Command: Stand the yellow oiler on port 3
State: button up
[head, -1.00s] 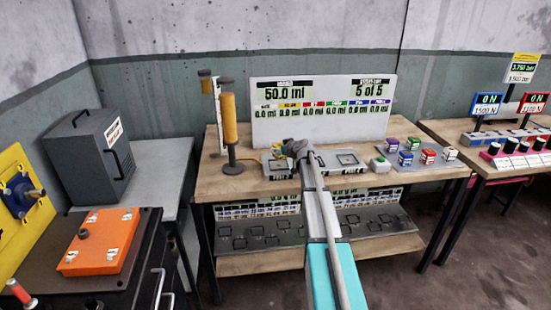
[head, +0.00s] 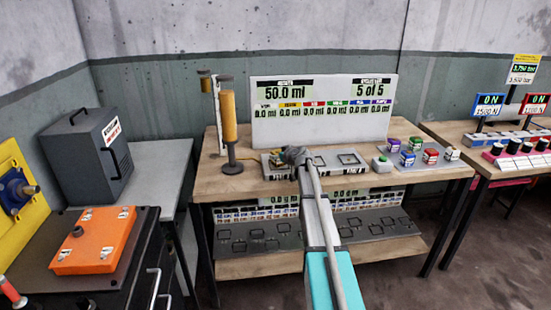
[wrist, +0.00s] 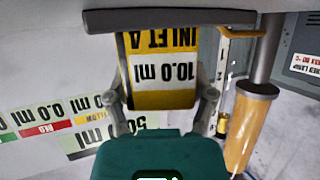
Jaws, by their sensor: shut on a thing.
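My gripper (wrist: 162,112) is shut on the yellow oiler (wrist: 178,98), which sits between its fingers in the wrist view. Its yellow and white face reads INLET A and 10.0 ml upside down. A dark bar crosses just beyond it; I cannot tell what it belongs to. In the head view my gripper (head: 293,154) is above the left part of the workbench top, over a grey plate with square outlines (head: 348,160). I cannot make out which square is port 3.
An orange cylinder on a post (head: 229,117) stands left of my gripper. A white display board (head: 320,132) rises behind it. A lower shelf (head: 270,240) holds more square outlines.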

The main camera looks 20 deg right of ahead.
jog(key=shift+f, duration=0.15)
jog(key=o, duration=1.1)
jog(key=shift+o, duration=0.2)
jog(key=shift+r, duration=0.2)
jog(key=shift+s+r, duration=0.1)
jog(key=shift+s, duration=0.15)
jog(key=p+v, duration=0.4)
jog(key=v, duration=0.7)
jog(key=shift+s+p, duration=0.2)
jog(key=shift+p, duration=0.1)
jog(key=shift+d, duration=0.1)
